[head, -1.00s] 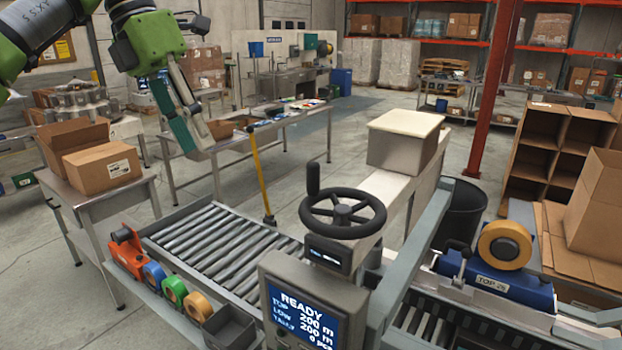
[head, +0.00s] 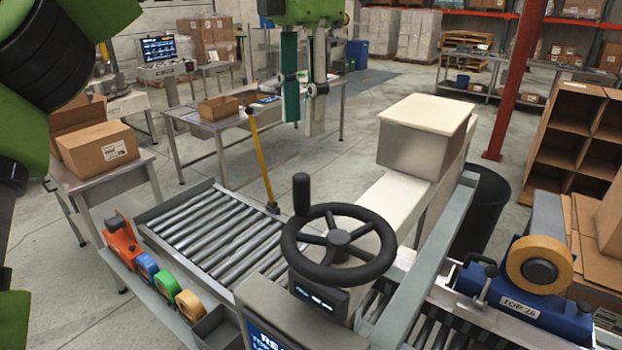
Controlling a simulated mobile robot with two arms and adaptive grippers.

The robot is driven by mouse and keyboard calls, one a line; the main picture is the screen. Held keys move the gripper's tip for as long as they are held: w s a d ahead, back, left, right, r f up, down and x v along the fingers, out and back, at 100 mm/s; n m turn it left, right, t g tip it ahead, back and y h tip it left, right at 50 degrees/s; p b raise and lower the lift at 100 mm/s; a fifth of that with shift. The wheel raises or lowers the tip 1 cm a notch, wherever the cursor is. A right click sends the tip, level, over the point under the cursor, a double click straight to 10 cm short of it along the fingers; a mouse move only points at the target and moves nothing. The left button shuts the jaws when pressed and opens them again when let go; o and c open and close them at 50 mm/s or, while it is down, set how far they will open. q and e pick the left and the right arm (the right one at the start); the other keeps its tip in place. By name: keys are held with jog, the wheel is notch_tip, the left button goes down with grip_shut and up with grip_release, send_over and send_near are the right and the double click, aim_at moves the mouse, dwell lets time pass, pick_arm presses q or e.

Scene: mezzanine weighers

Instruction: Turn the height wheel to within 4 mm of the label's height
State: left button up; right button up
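The height wheel (head: 338,238) is a black spoked handwheel with an upright knob (head: 301,194) on the left of its rim. It sits on a grey housing with a small dark display (head: 318,293), whose digits are too small to read. My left gripper (head: 304,122) hangs pointing down beyond the wheel in the picture, above the knob, its fingers apart and empty. It does not touch the wheel. A blue tape unit (head: 520,284) at right carries a label (head: 519,308) reading about "TOP 26". My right gripper is not in view.
A blue-lit screen (head: 265,338) is cut off at the bottom edge. A roller conveyor (head: 205,232) lies left of the wheel, with tape rolls (head: 170,288) along its near side. A yellow post (head: 262,165) stands behind the rollers.

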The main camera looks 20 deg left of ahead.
aim_at(300, 175)
pick_arm(q)
jog(key=f+b, duration=0.1)
jog(key=f, duration=0.1)
jog(key=s+f+b, duration=0.1)
jog(key=f, duration=0.1)
jog(key=s+f+b, duration=0.1)
jog(key=f, duration=0.2)
jog(key=shift+s+d+f, duration=0.1)
jog(key=shift+s, duration=0.15)
jog(key=f, duration=0.1)
jog(key=w+f, duration=0.1)
jog(key=f, duration=0.1)
jog(key=shift+f, duration=0.15)
jog(key=shift+w+f, duration=0.1)
jog(key=shift+f, duration=1)
jog(key=shift+s+f, duration=0.15)
jog(key=shift+s, duration=0.15)
jog(key=shift+w, duration=0.1)
jog(key=c, duration=0.6)
grip_shut()
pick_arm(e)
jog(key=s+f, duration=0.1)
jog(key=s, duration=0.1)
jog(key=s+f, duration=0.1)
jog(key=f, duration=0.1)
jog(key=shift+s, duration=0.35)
